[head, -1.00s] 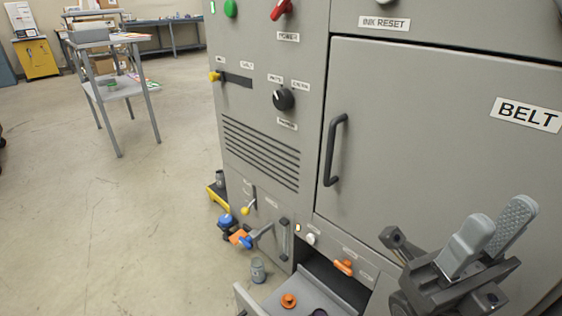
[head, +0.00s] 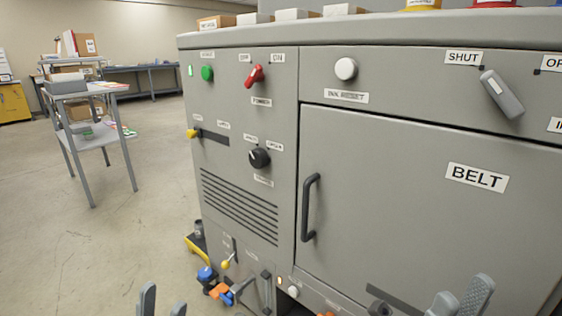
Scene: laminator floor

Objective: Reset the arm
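My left gripper (head: 162,303) shows at the bottom edge, left of the grey machine. Only its two grey fingertips are in view, apart with nothing between them. My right gripper (head: 460,298) is at the bottom right, in front of the machine's lower front. Its two grey fingers stand apart, and I see nothing between them. The rest of both grippers is cut off by the lower edge.
The grey machine fills the right, with a BELT door (head: 400,200), a dark door handle (head: 309,207), a red lever (head: 254,76) and a black knob (head: 259,158). A blue valve (head: 206,274) sits low. A grey cart (head: 92,135) stands left; floor between is clear.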

